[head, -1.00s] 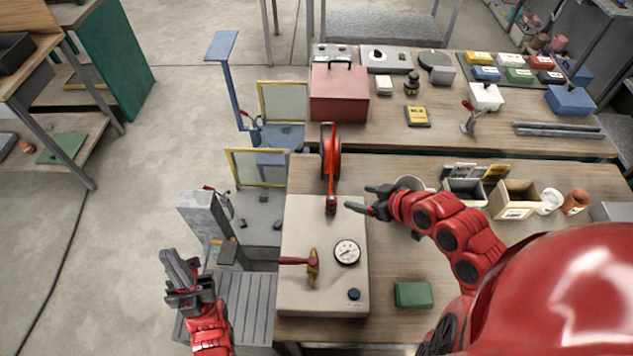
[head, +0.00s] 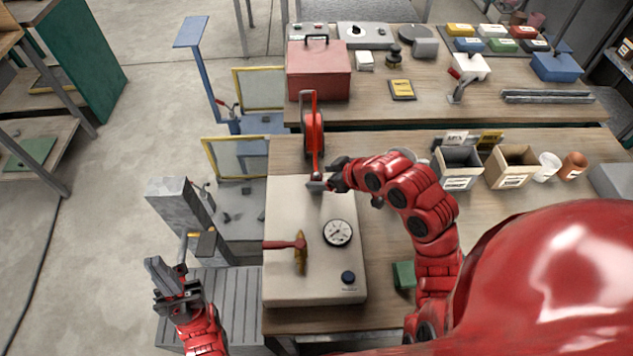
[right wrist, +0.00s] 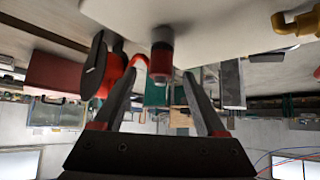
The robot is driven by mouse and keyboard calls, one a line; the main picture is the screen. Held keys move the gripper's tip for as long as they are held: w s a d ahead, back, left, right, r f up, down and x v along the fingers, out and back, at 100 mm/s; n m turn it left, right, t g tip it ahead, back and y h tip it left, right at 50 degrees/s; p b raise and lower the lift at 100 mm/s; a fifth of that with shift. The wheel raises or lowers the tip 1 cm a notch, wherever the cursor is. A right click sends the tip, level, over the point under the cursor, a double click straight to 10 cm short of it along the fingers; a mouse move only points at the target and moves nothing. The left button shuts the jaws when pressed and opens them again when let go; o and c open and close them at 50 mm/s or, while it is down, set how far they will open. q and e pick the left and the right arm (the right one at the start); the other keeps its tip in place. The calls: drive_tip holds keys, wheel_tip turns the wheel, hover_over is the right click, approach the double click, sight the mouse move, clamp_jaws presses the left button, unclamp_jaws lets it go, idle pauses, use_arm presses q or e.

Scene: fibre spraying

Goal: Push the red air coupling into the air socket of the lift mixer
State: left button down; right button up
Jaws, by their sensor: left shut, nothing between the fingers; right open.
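The red air coupling is a short red-and-grey cylinder (right wrist: 162,58) on the pale top of a box with a gauge (head: 285,215). In the right wrist view it stands between and just beyond the fingertips of my open right gripper (right wrist: 159,76); I see no grip on it. In the head view my right gripper (head: 322,185) is at the box's far edge and largely covers the coupling. My left gripper (head: 172,280) is shut and empty, left of the box. I cannot make out the air socket.
A red reel (head: 313,140) stands close behind my right gripper. A grey column (head: 180,208) is near my left gripper. Bins (head: 457,168) stand at the right.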

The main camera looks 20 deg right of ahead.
sight(312, 178)
drive_tip(key=shift+w+a+f, duration=0.2)
drive_tip(key=shift+w+f, duration=0.1)
drive_tip(key=shift+w+a+f+p, duration=0.3)
drive_tip(key=shift+f+p, duration=0.1)
drive_tip(key=shift+p, duration=0.25)
drive_tip(key=p+x, duration=0.1)
drive_tip(key=x, duration=0.2)
drive_tip(key=shift+f+p, duration=0.1)
drive_tip(key=shift+p, duration=0.25)
drive_tip(key=shift+w+a+f, duration=0.1)
drive_tip(key=shift+w+f, duration=0.25)
drive_tip(key=shift+f, duration=0.1)
clamp_jaws()
